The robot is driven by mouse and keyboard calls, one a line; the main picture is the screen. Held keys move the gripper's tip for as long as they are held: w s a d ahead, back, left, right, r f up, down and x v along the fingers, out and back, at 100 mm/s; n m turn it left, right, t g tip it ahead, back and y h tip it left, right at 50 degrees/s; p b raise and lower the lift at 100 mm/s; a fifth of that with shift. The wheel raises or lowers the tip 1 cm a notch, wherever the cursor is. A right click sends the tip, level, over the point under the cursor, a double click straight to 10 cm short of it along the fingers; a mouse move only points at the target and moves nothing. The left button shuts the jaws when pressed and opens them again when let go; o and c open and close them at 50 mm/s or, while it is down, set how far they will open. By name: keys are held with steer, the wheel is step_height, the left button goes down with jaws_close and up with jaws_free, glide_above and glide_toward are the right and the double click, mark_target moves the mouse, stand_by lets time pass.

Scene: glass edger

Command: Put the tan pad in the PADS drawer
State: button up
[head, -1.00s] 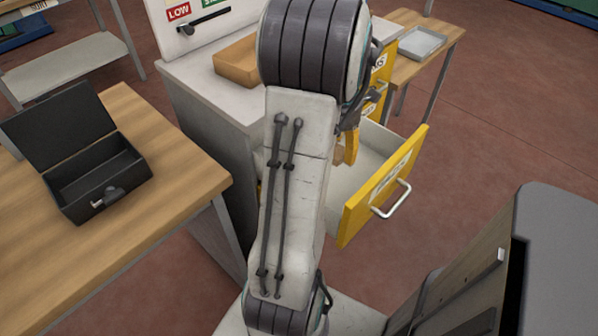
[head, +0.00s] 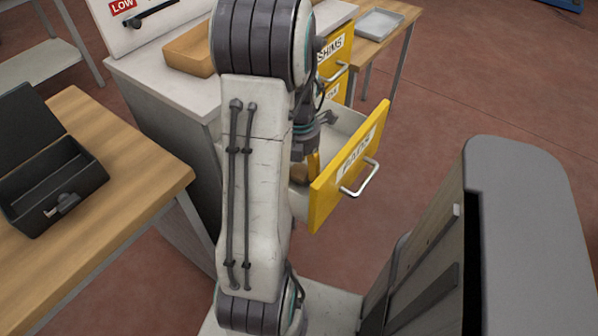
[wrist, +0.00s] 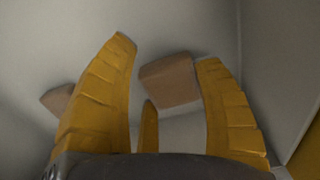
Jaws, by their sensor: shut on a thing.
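The yellow PADS drawer (head: 326,192) stands pulled out of the grey cabinet in the head view. My gripper (head: 312,166) is down inside it, behind the drawer front and partly hidden by my arm. In the wrist view, the yellow fingers of my gripper (wrist: 168,98) reach toward the pale drawer floor (wrist: 185,30). A tan pad (wrist: 170,80) shows between the fingertips, and my gripper is shut on it. A second brown piece (wrist: 57,98) shows left of the left finger, partly hidden by it. Whether the held pad touches the floor is unclear.
The SHIMS drawer (head: 338,52) above is closed. An open black box (head: 50,190) sits on the wooden table at left. A grey tray (head: 380,23) stands behind. A grey-topped unit (head: 535,220) stands at right.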

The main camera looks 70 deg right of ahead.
steer(key=shift+f, duration=0.9)
steer(key=shift+f, duration=0.1)
steer(key=o, duration=0.8)
steer(key=shift+c, duration=0.2)
step_height(320, 180, up, 12)
steer(key=shift+r+p, duration=0.15)
steer(key=shift+p, duration=0.8)
steer(key=shift+w, duration=0.1)
